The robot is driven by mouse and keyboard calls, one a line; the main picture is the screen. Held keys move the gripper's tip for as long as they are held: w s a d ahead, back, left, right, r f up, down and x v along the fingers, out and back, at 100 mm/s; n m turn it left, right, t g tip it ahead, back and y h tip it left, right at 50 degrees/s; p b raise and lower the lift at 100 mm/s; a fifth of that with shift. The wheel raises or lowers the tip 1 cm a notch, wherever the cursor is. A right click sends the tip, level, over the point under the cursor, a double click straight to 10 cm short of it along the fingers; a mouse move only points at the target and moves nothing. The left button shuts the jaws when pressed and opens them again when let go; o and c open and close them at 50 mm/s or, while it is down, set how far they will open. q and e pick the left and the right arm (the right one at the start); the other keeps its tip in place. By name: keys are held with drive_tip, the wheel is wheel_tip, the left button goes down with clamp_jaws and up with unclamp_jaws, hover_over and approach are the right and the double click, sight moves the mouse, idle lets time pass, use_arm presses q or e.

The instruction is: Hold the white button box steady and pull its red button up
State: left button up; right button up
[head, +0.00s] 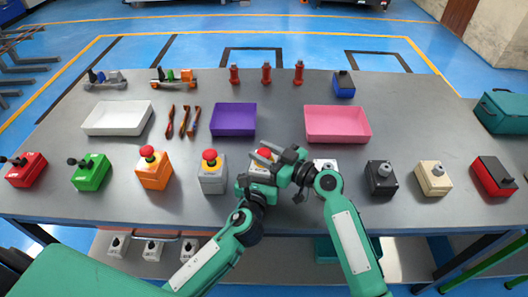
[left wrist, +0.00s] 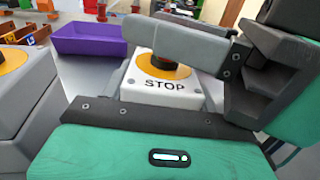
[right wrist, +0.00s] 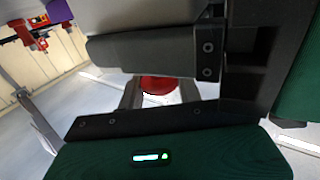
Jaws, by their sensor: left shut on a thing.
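The white button box (head: 259,167) stands on the table in the middle of the head view, partly hidden by my grippers. Its red button (head: 264,154) shows at the top. In the left wrist view the white box (left wrist: 163,92) shows the word STOP and a yellow ring; a grey finger hides most of the button. My left gripper (head: 258,180) is at the near side of the box and shut on it. My right gripper (head: 284,158) is beside the button from the right. In the right wrist view the red button (right wrist: 157,84) shows below the upper finger, partly covered; the jaw opening is unclear.
A grey box with a red button (head: 211,173) stands close on the left, an orange one (head: 153,169) beyond it. Another white box (head: 325,164) is partly hidden behind my right arm. A purple tray (head: 233,119) and a pink tray (head: 338,124) lie behind.

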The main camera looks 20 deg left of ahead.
clamp_jaws()
drive_tip(key=shift+r, duration=0.65)
drive_tip(key=o, duration=0.9)
unclamp_jaws()
drive_tip(key=shift+c, duration=0.2)
drive_tip(key=shift+d, duration=0.1)
drive_tip(key=v, duration=1.1)
drive_tip(key=shift+d, duration=0.35)
drive_tip(key=shift+s, duration=0.15)
